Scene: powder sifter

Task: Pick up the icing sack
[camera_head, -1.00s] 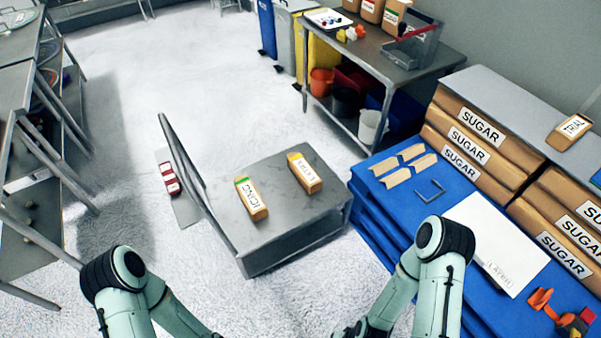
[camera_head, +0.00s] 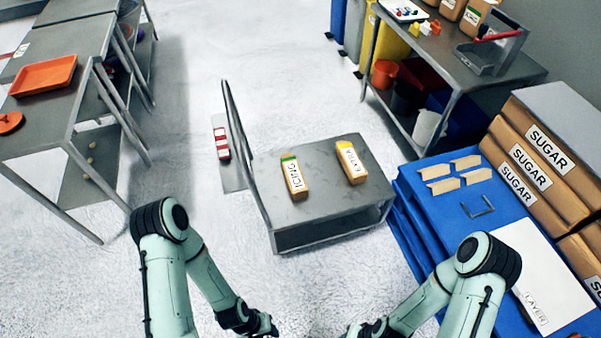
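The icing sack (camera_head: 294,177) is a small tan block with a green band and a white ICING label. It lies on the left part of the grey cart's top (camera_head: 322,205). A similar sack with a yellow band and a white label (camera_head: 351,163) lies to its right, apart from it. My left gripper (camera_head: 268,328) is at the bottom edge, below and in front of the cart, away from the icing sack. My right gripper (camera_head: 352,332) is also at the bottom edge, partly cut off. Neither gripper's fingers show clearly.
The cart's upright handle (camera_head: 243,150) stands at its left side. Blue pallets (camera_head: 416,207) with stacked sugar sacks (camera_head: 531,165) stand close on the right. A metal table (camera_head: 480,55) is behind. Steel tables with an orange tray (camera_head: 44,76) are at left.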

